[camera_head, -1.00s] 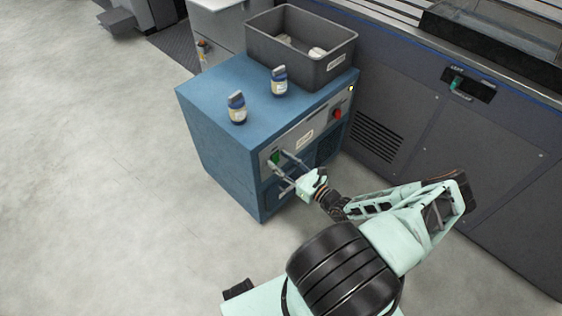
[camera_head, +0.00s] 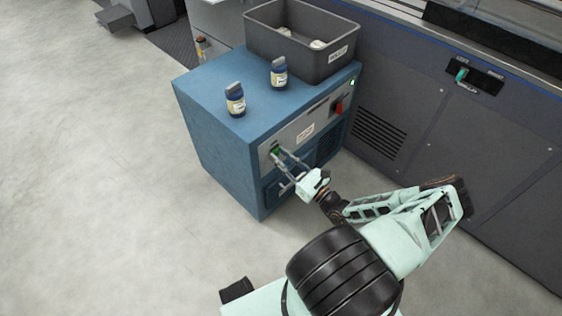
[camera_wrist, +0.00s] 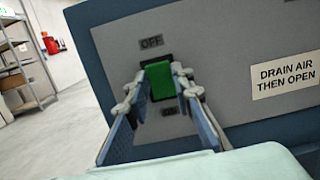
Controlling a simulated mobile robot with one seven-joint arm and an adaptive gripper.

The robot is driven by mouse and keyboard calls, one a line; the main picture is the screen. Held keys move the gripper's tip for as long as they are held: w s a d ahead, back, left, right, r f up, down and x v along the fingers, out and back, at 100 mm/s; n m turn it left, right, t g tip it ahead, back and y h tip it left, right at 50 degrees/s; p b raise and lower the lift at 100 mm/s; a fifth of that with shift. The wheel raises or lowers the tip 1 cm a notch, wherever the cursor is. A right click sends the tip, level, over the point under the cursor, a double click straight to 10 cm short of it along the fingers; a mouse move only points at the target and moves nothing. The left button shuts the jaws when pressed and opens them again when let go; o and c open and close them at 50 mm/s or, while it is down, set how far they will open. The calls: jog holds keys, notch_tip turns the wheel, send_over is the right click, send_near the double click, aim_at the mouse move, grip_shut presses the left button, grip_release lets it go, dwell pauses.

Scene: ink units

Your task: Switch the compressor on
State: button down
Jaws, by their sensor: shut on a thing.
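The compressor is a blue cabinet (camera_head: 215,135) with a grey front panel. Its green switch (camera_wrist: 160,80) sits in a dark slot under an OFF label (camera_wrist: 152,42); a lower label is too small to read. My gripper (camera_wrist: 160,92) has its fingertips on both sides of the green switch and is shut on it. In the head view my gripper (camera_head: 279,156) reaches the left part of the front panel, partly hiding the switch. A small indicator light (camera_head: 353,82) at the panel's upper right is green. A sign (camera_wrist: 286,75) reads DRAIN AIR THEN OPEN.
A red control (camera_head: 339,105) is on the panel's right. Another green switch (camera_head: 461,75) is on the dark machine at right. Floor at left is clear.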

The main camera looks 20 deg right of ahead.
jog(key=shift+f+t+b, duration=0.3)
jog(key=shift+t+b, duration=0.1)
jog(key=shift+b, duration=0.25)
jog(key=shift+r, duration=0.2)
jog(key=c, duration=1.7)
grip_release()
jog(key=shift+s, duration=0.1)
jog(key=v, duration=0.7)
jog(key=shift+s+d+f, duration=0.15)
jog(key=shift+y, duration=0.4)
